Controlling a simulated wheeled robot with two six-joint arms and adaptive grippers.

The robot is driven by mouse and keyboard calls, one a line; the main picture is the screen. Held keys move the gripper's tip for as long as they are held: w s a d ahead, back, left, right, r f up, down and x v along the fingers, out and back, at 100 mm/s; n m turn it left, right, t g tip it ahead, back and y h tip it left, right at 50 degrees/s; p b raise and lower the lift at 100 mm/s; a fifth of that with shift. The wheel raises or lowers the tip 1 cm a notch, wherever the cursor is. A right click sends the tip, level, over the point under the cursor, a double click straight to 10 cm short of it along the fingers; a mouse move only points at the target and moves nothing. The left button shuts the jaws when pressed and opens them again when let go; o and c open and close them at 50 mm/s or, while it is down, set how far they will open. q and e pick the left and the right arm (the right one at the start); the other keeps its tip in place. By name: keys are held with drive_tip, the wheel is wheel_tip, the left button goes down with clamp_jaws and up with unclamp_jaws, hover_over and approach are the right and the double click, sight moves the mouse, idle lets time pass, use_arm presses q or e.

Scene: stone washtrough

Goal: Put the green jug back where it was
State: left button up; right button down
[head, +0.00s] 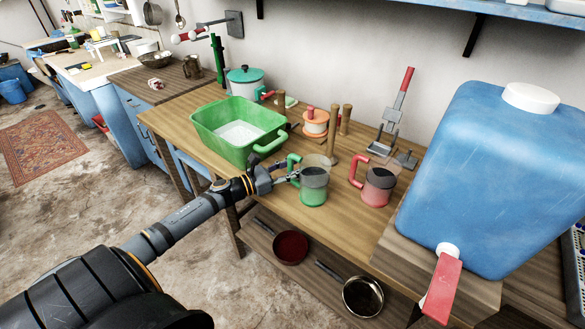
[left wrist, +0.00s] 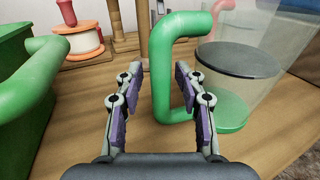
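The green jug (head: 313,185) stands upright on the wooden table, with a clear upper wall, a green lower part and dark contents. Its green handle (left wrist: 163,75) faces my left gripper. My left gripper (head: 284,177) is at the handle side of the jug. In the left wrist view the gripper (left wrist: 160,88) is open, and the handle's upright bar shows between its two fingers, with gaps on both sides. I cannot tell how deep the bar sits between the fingers. My right gripper is in neither view.
A red-handled jug (head: 376,187) stands just right of the green jug. A green basin (head: 205,128) is to the left, and wooden posts (head: 334,140) and an orange spool (head: 316,122) are behind. A large blue water container (head: 480,170) stands at the right. Some bare tabletop (head: 330,222) lies in front.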

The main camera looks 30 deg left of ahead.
use_arm(q)
drive_tip(key=shift+r, duration=0.15)
drive_tip(key=p+v, duration=0.7)
drive_tip(key=v, duration=0.4)
drive_tip(key=shift+s+r, duration=0.1)
drive_tip(key=shift+r, duration=0.05)
drive_tip(key=shift+s+a, duration=0.25)
drive_tip(key=shift+s, duration=0.1)
drive_tip(key=shift+f, duration=0.2)
